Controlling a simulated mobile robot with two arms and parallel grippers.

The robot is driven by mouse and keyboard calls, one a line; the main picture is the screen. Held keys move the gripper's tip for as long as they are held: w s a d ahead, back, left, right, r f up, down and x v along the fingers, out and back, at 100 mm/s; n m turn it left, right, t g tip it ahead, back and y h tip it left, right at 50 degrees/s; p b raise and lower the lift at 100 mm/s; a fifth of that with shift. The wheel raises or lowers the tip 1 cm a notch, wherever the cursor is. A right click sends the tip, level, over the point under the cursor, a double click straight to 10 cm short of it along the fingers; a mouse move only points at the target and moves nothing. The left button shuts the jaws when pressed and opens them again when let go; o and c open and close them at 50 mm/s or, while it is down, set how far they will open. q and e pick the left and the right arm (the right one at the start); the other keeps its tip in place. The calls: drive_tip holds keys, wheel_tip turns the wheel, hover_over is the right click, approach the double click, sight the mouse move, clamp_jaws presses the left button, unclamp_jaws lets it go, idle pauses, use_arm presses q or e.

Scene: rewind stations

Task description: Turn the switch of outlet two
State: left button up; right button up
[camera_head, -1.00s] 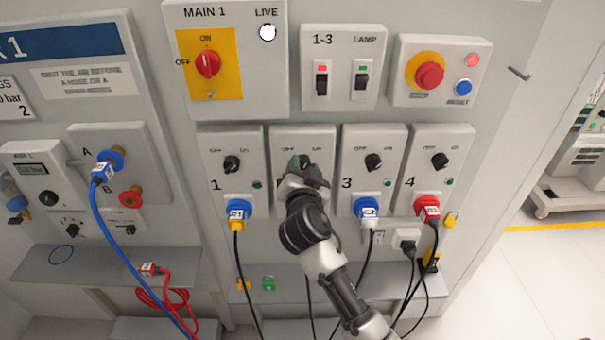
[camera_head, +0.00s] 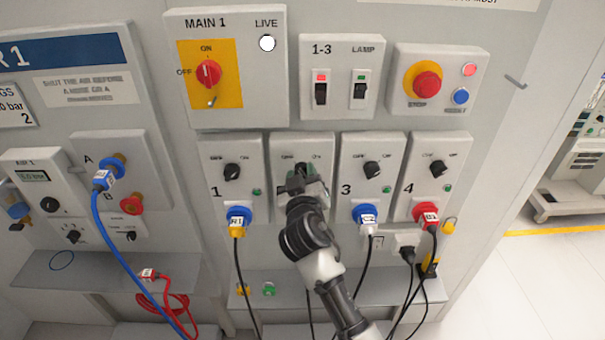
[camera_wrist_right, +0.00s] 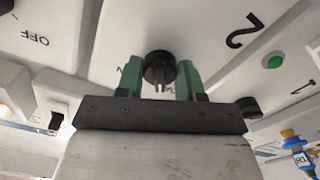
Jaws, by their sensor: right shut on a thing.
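The outlet two panel (camera_head: 284,147) is a light grey box between outlets 1 and 3, partly covered by my right arm in the head view. Its switch (camera_wrist_right: 159,67) is a round black knob in the wrist view, which sees the panel upside down. My right gripper (camera_head: 302,178) is at this panel. In the wrist view my right gripper (camera_wrist_right: 160,80) has its green fingers on either side of the knob, shut on it. The "2" mark (camera_wrist_right: 243,31) and a green lamp (camera_wrist_right: 273,60) show beside it. My left gripper is out of view.
Outlets one (camera_head: 228,149), three (camera_head: 369,146) and four (camera_head: 433,145) stand close by with plugs and hanging cables. Above are the red MAIN 1 switch (camera_head: 208,74), two rocker switches (camera_head: 341,92) and a red stop button (camera_head: 427,85). A shelf (camera_head: 330,284) runs below.

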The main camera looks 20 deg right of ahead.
drive_tip(key=shift+n+p, duration=0.35)
drive_tip(key=shift+n, duration=1.25)
drive_tip(key=o, duration=0.9)
drive_tip(key=shift+b+v, duration=1.45)
drive_tip(key=shift+v, duration=3.95)
